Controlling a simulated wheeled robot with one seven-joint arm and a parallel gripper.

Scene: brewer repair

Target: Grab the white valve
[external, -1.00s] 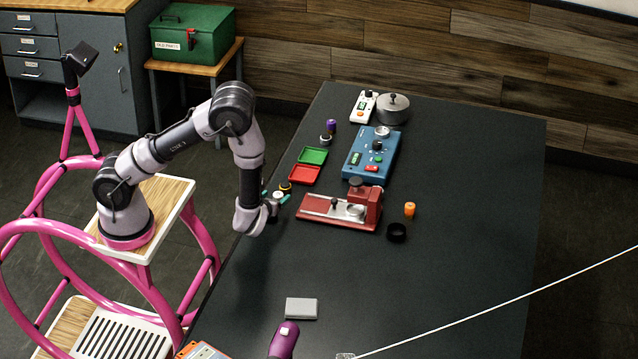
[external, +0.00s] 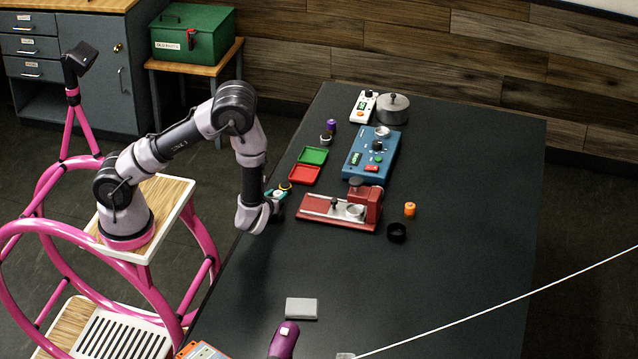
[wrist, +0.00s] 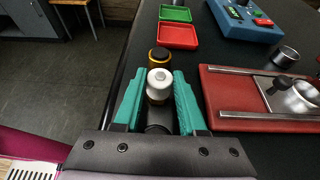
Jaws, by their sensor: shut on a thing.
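The white valve (wrist: 159,84) stands between the teal fingers of my gripper (wrist: 158,92) in the wrist view. It has a pale rounded top and a darker lower part that is partly hidden. My gripper is shut on it, low at the table's left edge. In the external view my gripper (external: 276,195) is small and the valve is mostly hidden by it.
Red (external: 304,175) and green (external: 313,156) trays lie farther back. A red fixture (external: 318,207) is close on the right. The table's front middle is mostly clear.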

